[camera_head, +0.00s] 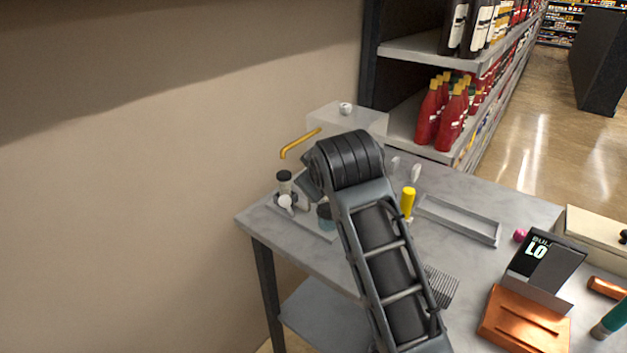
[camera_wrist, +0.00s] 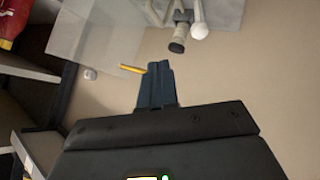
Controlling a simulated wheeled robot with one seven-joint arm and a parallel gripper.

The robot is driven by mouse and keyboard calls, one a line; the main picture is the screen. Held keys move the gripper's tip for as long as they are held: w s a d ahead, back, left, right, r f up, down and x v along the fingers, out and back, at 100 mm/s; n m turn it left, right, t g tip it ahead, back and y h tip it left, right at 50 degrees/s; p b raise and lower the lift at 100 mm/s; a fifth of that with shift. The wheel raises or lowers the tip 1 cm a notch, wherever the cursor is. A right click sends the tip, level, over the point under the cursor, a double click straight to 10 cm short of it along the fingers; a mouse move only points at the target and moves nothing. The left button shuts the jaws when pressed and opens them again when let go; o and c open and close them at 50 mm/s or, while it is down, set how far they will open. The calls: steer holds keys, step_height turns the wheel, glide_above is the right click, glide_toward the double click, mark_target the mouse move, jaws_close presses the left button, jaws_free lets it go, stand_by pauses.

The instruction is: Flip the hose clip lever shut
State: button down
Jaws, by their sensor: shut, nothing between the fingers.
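A bent yellow-orange lever (camera_head: 300,142), which looks like the hose clip lever, stands up at the back left of the table, beside a clear box. In the wrist view its yellow bar (camera_wrist: 132,69) ends just left of my fingertips; I cannot tell whether they touch. My gripper (camera_wrist: 158,68) is shut and empty. In the head view my arm hides most of the gripper. A pale fitting with a black cap (camera_head: 284,180) and a white ball knob (camera_head: 285,202) stand below the lever; the clip's base is not clear.
The clear box (camera_head: 372,122) with a white knob (camera_head: 345,108) is behind my wrist. A yellow-topped piece (camera_head: 407,200), an empty grey tray (camera_head: 458,221) and a copper-coloured block (camera_head: 525,320) lie to the right. A beige wall borders the table's left, and shelves with red bottles (camera_head: 428,115) stand behind.

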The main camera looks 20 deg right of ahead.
steer(key=shift+v, duration=1.05)
steer(key=shift+d, duration=0.1)
steer(key=shift+m+t+y, duration=0.3)
steer(key=shift+m+t, duration=0.1)
steer(key=s+f, duration=0.3)
steer(key=f, duration=0.1)
steer(key=s+d+f, duration=0.1)
steer(key=s+f, duration=0.2)
steer(key=s+d+f, duration=0.1)
steer(key=s+f, duration=0.3)
steer(key=shift+s+d+f, duration=0.1)
steer(key=shift+d+f, duration=0.1)
steer(key=shift+f, duration=0.15)
steer(key=s+d+f+m+t, duration=0.1)
steer(key=s+f, duration=0.2)
steer(key=s, duration=0.4)
steer(key=s+d+f, duration=0.1)
steer(key=s+f, duration=0.1)
steer(key=s, duration=0.6)
steer(key=s+r+m+t, duration=0.1)
steer(key=s+r, duration=0.4)
steer(key=s, duration=0.7)
steer(key=s+d+r+m+t, duration=0.1)
steer(key=s+r+m, duration=0.2)
steer(key=s, duration=0.9)
step_height(320, 180, up, 2)
steer(key=shift+s+d+t, duration=0.25)
steer(key=shift+d+t, duration=0.05)
steer(key=shift+d, duration=0.05)
